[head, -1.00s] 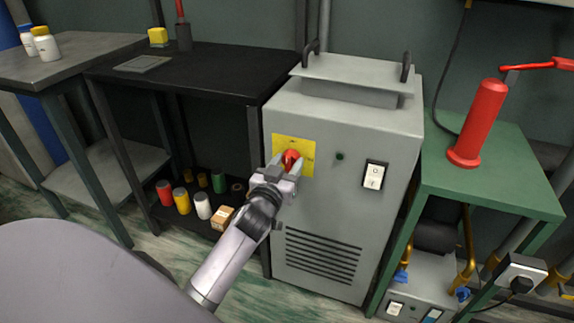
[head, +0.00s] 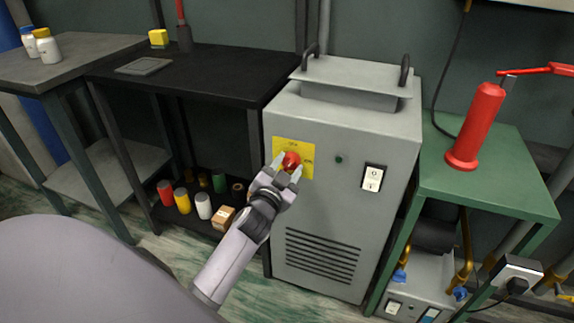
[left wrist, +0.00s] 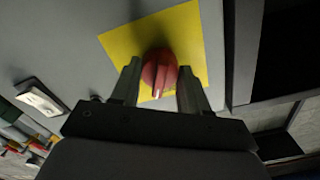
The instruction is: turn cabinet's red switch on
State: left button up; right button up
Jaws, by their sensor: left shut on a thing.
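The red switch (head: 291,160) is a round red knob on a yellow plate (head: 308,169) on the front of the grey cabinet (head: 328,200). My left gripper (head: 288,166) reaches it from below and in front, one finger on each side, shut on the knob. In the left wrist view the red switch (left wrist: 159,72) sits between the two fingers of the left gripper (left wrist: 158,88), with a pale mark on its lower edge. The plate's lettering is too small to read fully. My right gripper is not in view.
A white rocker switch (head: 373,178) and a small dark green button (head: 339,159) are to the right on the cabinet front. A black table (head: 205,70) stands left of it. A green bench (head: 505,190) with a red cylinder (head: 476,125) stands at the right.

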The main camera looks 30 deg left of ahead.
pick_arm(q)
jog(key=m, duration=0.4)
jog(key=shift+m, duration=0.4)
jog(key=m, duration=0.3)
jog(key=shift+m+p, duration=0.3)
jog(key=shift+m, duration=1.9)
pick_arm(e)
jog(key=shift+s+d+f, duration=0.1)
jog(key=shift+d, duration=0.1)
pick_arm(q)
jog(key=o, duration=1.1)
jog(key=shift+c, duration=0.2)
jog(key=shift+s, duration=0.1)
